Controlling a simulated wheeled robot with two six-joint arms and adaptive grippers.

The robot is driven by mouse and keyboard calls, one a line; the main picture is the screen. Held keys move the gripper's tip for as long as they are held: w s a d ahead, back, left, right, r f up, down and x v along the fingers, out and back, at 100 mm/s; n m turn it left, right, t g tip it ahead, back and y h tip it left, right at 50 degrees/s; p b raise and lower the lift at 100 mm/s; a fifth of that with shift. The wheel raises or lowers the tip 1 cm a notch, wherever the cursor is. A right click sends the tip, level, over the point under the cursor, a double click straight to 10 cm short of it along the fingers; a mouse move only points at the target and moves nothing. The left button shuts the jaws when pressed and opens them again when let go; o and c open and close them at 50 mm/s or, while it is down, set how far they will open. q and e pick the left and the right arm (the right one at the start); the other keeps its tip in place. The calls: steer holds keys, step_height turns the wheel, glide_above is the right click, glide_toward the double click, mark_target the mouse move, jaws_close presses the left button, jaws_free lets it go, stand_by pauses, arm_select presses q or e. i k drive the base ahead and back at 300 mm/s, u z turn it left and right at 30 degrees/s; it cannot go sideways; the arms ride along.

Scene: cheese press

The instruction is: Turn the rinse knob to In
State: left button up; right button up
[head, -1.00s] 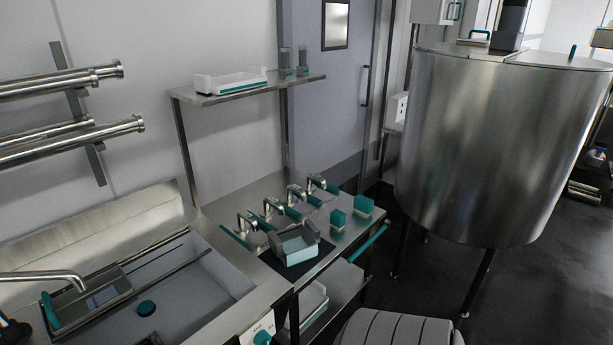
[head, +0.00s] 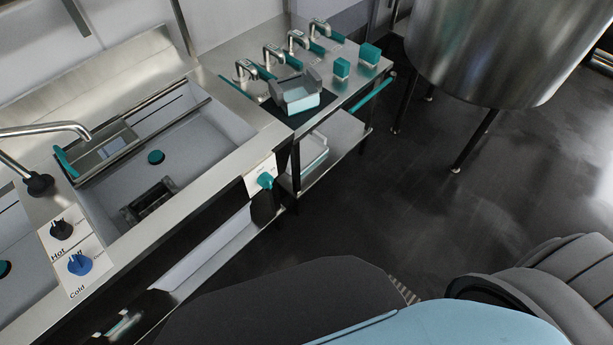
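The teal knob (head: 265,181) sits on a small white panel (head: 257,171) on the front face of the sink counter, near its right end. The panel's lettering is too small to read, so I cannot tell which setting the knob points to. Neither of my grippers can be made out in the head view. Large dark and light-blue parts of my own body fill the bottom of the picture, apart from the knob. Nothing covers the knob.
A steel sink (head: 205,150) lies left of the knob, with a black Hot knob (head: 61,229) and a blue Cold knob (head: 80,264). A steel side table (head: 240,50) with several taps stands behind right. A large vat (head: 500,50) stands further right. The dark floor (head: 350,215) is clear.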

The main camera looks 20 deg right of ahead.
mark_target(266, 180)
steer(key=z, duration=2.7)
steer(key=i, duration=1.9)
steer(key=u, duration=3)
